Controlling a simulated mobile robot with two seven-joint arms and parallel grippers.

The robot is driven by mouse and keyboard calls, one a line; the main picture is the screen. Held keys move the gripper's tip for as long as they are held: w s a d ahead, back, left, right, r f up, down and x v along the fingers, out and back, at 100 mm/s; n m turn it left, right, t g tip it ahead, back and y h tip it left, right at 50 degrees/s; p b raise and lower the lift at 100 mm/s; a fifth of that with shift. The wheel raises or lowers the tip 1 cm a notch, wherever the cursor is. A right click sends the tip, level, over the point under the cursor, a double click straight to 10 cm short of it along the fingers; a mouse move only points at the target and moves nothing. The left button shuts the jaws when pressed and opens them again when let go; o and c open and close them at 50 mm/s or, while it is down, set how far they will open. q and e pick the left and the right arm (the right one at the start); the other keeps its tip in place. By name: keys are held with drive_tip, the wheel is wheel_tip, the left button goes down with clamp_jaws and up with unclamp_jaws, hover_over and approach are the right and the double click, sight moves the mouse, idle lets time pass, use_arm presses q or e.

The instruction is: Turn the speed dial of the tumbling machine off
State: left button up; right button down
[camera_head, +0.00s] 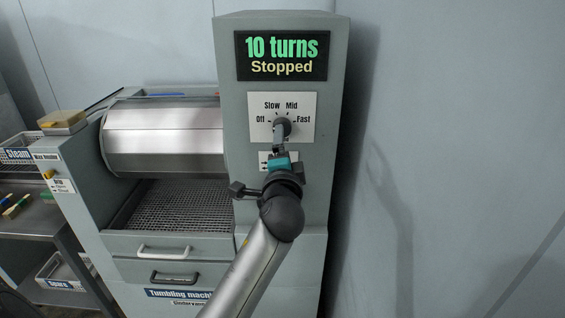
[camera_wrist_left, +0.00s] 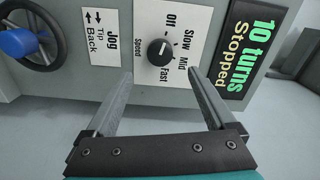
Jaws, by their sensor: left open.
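The speed dial (camera_head: 282,126) is a dark round knob on a white plate marked Off, Slow, Mid and Fast, on the tumbling machine's grey column (camera_head: 234,125). In the left wrist view the dial (camera_wrist_left: 159,51) is a black knob with a small light mark; I cannot tell for sure which label it points at. The display (camera_head: 281,56) above reads "10 turns" and "Stopped". My left gripper (camera_head: 281,146) is open and empty just in front of the dial. In the wrist view its fingertips (camera_wrist_left: 160,73) frame the dial from either side, apparently without touching it. My right gripper is out of view.
A Jog / Tip Back label (camera_wrist_left: 102,37) and a dark wheel with a blue hub (camera_wrist_left: 18,42) are beside the dial plate. The metal drum (camera_head: 163,137) is left of the column, above a mesh tray (camera_head: 178,207) and drawers. Bare wall (camera_head: 460,130) is to the right.

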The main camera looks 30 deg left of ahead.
use_arm(q)
drive_tip(key=v, duration=0.6)
idle(0.5)
